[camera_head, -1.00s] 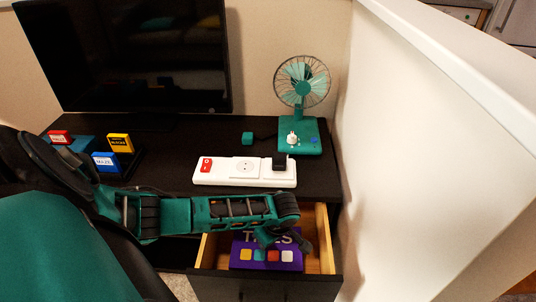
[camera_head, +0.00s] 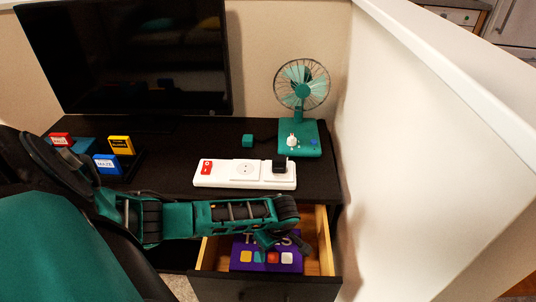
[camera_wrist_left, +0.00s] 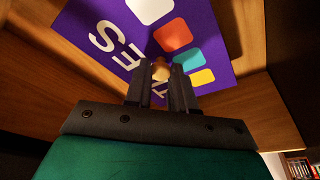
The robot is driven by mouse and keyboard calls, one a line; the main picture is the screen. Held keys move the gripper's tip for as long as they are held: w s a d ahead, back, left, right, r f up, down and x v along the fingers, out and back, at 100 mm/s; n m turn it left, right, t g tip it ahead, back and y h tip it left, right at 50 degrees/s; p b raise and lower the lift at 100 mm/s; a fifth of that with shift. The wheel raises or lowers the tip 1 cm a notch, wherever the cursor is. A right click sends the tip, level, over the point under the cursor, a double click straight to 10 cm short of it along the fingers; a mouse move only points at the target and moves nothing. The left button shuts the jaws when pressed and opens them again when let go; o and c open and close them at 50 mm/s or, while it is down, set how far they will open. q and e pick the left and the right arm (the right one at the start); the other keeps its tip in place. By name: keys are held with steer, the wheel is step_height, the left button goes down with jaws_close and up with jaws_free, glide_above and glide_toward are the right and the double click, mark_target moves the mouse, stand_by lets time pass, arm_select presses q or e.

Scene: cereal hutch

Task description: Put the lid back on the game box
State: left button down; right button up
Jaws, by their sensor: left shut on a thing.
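The purple lid (camera_head: 265,265), with white lettering and a row of coloured squares, lies roughly level in the open drawer (camera_head: 319,225). My left gripper (camera_head: 279,242) is over its upper part and hides some of the lettering. In the left wrist view, the fingers (camera_wrist_left: 161,85) are closed around a small pale wooden knob (camera_wrist_left: 161,70) against the purple lid (camera_wrist_left: 205,25). The game box under the lid is hidden, so I cannot tell how the lid sits on it. My right gripper is not in view.
A white power strip (camera_head: 245,174) lies on the dark desk (camera_head: 200,140) behind the drawer. A green fan (camera_head: 304,95) stands at the back right, and small coloured boxes (camera_head: 108,164) at the left. A pale partition (camera_head: 410,150) rises close right of the drawer.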

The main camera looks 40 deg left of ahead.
arm_select(q)
steer(key=c, duration=0.9)
jaws_free()
steer(key=shift+o, duration=0.2)
steer(key=shift+o, duration=0.3)
steer(key=o, duration=0.4)
